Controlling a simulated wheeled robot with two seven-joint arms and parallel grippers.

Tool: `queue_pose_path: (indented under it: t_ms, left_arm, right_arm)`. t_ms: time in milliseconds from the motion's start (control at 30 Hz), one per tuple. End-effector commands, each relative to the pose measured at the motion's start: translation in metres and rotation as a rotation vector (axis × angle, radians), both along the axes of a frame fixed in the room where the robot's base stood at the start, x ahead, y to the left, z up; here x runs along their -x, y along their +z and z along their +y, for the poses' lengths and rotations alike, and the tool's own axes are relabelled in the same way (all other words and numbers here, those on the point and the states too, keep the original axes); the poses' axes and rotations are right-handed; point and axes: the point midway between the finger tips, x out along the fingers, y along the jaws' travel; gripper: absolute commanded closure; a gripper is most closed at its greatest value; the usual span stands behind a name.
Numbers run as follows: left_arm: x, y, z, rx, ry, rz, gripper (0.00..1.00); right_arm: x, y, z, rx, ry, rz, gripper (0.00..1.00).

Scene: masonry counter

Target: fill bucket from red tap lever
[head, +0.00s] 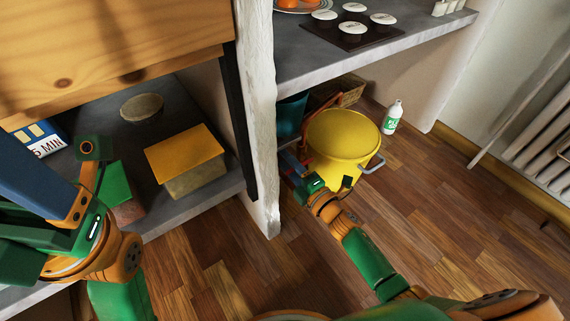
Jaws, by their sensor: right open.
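A yellow bucket (348,132) stands on the wooden floor by the white wall post, under the grey counter. A grey handle shows at its right side. Its rim and yellow top face me; I cannot make out what is inside. My right gripper (302,170) is open at the left front side of the bucket, close to its wall. Whether it touches the bucket, I cannot tell. My left arm shows at the left, but its fingertips do not. No red tap lever can be made out in this view.
A grey shelf at the left holds a yellow-lidded box (186,158), a round lid-like item (141,107) and a green box (114,185). The white post (262,110) stands left of the bucket. A white bottle (392,117) stands right of it. Floor at right is clear.

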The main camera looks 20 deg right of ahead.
Motion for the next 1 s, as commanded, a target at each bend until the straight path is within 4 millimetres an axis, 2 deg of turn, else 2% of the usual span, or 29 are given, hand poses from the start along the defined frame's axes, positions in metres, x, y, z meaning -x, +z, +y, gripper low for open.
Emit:
queue_pose_path:
  t_ms: [267,467,1000]
  left_arm:
    - [0.0017,0.0015,-0.0003,-0.001,0.000,-0.010,0.07]
    - [0.0015,0.0014,-0.0004,-0.001,0.000,-0.009,0.07]
    - [0.0011,0.0010,-0.0005,-0.002,0.001,-0.008,0.07]
  right_arm:
    - [-0.0051,0.0004,0.0018,-0.001,-0.001,0.001,0.50]
    - [-0.0049,0.0004,0.0018,-0.001,-0.001,0.001,1.00]
    - [-0.0048,0.0003,0.0017,-0.001,-0.001,0.001,1.00]
